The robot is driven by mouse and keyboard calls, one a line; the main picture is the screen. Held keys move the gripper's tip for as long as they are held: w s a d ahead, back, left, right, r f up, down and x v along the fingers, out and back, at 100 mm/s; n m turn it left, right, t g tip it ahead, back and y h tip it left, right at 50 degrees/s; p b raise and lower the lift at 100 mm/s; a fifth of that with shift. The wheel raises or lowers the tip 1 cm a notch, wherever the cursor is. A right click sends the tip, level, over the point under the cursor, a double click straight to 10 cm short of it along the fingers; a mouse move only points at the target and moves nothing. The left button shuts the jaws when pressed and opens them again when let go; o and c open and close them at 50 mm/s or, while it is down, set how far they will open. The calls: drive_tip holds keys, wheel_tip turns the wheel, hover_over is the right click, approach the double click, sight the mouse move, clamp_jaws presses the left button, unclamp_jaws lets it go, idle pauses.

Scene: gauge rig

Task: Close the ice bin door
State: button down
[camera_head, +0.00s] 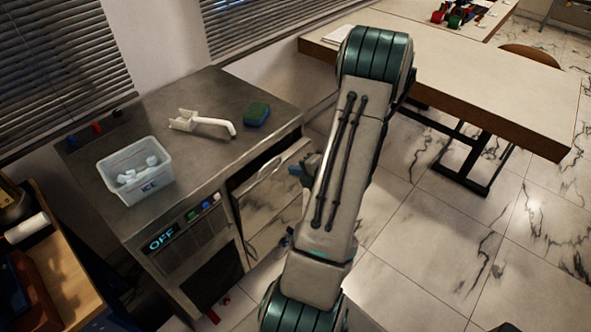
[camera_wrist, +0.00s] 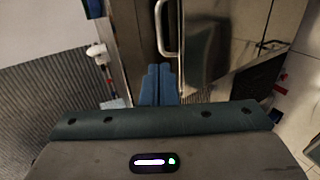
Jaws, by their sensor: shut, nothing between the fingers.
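The ice bin door (camera_head: 277,203) is a metal panel on the front of the steel machine, with a light bar handle (camera_head: 262,171). It stands partly open, with a dark gap along its upper edge. In the wrist view the door (camera_wrist: 212,35) is at the upper right and its handle (camera_wrist: 166,32) hangs just above my fingers. My gripper (camera_wrist: 158,68) is shut and empty, its blue fingers side by side near the handle. Contact cannot be told. In the head view my gripper (camera_head: 300,172) is beside the door, partly hidden by my arm.
A long table (camera_head: 470,70) stands at right; marble floor lies between.

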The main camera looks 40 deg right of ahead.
sight(268, 165)
drive_tip(key=p+x, duration=0.1)
drive_tip(key=x, duration=0.9)
drive_tip(key=shift+w+a+f, duration=0.1)
drive_tip(key=shift+w+f, duration=0.05)
drive_tip(key=shift+w, duration=0.15)
drive_tip(key=w, duration=0.3)
drive_tip(key=shift+w+a, duration=0.1)
drive_tip(key=shift+a, duration=0.05)
drive_tip(key=shift+r, duration=0.25)
